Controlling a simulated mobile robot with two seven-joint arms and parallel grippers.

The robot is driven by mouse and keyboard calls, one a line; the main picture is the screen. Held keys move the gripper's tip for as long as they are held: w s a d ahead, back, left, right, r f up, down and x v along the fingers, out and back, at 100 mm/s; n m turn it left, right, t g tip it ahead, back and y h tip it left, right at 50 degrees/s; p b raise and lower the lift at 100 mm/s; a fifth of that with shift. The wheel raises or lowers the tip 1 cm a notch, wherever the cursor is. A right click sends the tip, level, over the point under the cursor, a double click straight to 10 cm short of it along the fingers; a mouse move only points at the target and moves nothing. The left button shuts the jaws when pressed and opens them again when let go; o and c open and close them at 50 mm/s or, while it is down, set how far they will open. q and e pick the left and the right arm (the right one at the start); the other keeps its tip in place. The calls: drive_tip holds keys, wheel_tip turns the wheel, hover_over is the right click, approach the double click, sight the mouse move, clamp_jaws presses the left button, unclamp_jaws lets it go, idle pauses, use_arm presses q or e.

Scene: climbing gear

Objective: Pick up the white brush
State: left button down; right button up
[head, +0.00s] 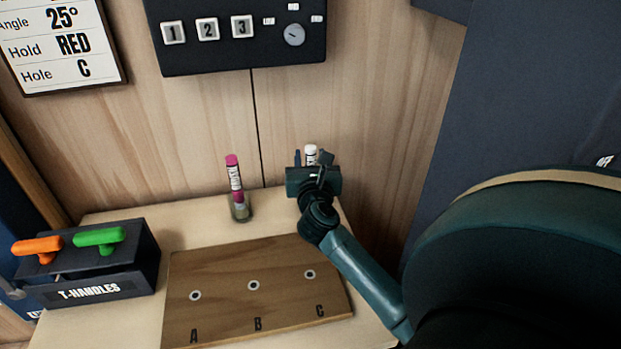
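The white brush (311,151) stands upright near the back right of the small table, by the wooden wall. Only its white top and a bit of dark lettering show; my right gripper hides the rest. My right gripper (312,158) is in front of the brush, with its two dark fingers apart, one to each side of the brush in the picture. A small gap shows between the left finger and the brush. My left gripper is not in view.
A pink brush (233,172) stands upright in a small holder (240,209) to the left. A wooden board (223,306) with holes A, B, C lies in front. A black T-handles box (143,272) with orange and green handles is at left. A black numbered panel (262,52) hangs above.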

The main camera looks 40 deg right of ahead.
clamp_jaws()
